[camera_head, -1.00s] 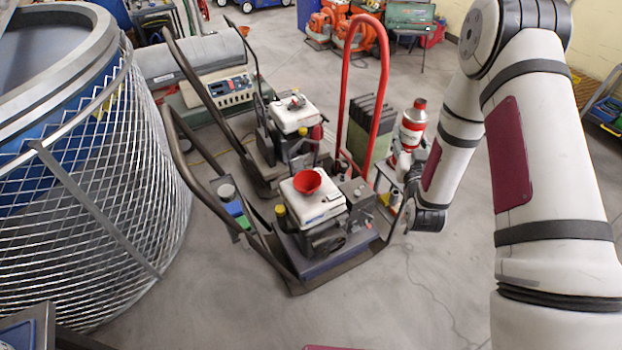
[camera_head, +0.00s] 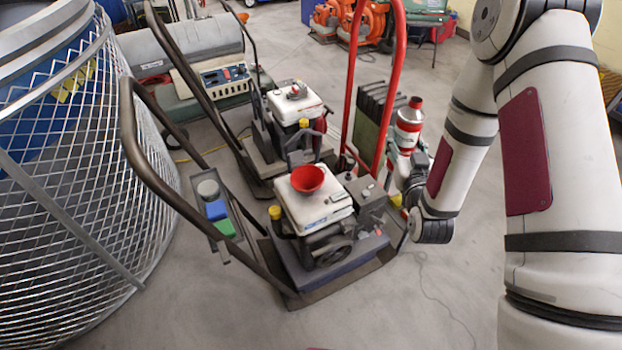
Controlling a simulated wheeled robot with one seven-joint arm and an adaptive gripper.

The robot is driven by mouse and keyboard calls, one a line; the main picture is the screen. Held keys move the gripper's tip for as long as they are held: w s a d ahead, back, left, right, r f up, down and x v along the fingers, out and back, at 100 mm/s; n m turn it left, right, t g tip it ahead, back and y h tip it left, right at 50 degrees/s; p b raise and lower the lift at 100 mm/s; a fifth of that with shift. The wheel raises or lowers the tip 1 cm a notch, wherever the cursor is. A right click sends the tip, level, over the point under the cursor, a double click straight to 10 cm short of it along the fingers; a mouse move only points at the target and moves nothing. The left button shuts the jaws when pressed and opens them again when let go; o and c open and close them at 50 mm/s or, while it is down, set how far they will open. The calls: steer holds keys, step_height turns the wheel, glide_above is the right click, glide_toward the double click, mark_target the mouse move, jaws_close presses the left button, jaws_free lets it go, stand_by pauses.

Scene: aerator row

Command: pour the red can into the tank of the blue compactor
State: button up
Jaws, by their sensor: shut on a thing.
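The red can (camera_head: 408,133), red with a white band and a red cap, is upright or nearly so to the right of the machines. My gripper (camera_head: 404,160) is around its lower part and shut on it; the fingers are small and partly hidden. The blue compactor (camera_head: 325,272) stands in front, with a blue-grey base and a white tank (camera_head: 318,207). A red funnel (camera_head: 307,178) sits upright on top of the tank. The can is to the right of the funnel and apart from it.
A second compactor (camera_head: 290,105) stands just behind. A tall red handle (camera_head: 352,80) rises between the machines and the can. Dark handle bars (camera_head: 160,190) lean to the left. A large mesh cage (camera_head: 80,200) fills the left. The floor in front is clear.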

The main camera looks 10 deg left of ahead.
steer(key=w+a+f+n+g+y+b, duration=0.1)
steer(key=w+a+f+n+y+b, duration=0.1)
steer(key=w+a+f+y+b, duration=0.45)
steer(key=w+a+f+n+g+y+b, duration=0.1)
steer(key=w+a+f+n+b, duration=0.15)
steer(key=a+b, duration=0.75)
steer(key=s+a+f+n+g+y+b, duration=0.2)
steer(key=a+f+b, duration=0.2)
steer(key=b, duration=0.5)
steer(key=s+a+f+n+g+y+b, duration=0.2)
steer(key=a+f+n+g+y+b, duration=0.1)
steer(key=a+b, duration=0.5)
steer(key=shift+s+a+f+b, duration=0.35)
steer(key=shift+f+b, duration=0.05)
steer(key=shift+f+m, duration=0.1)
steer(key=shift+m, duration=0.15)
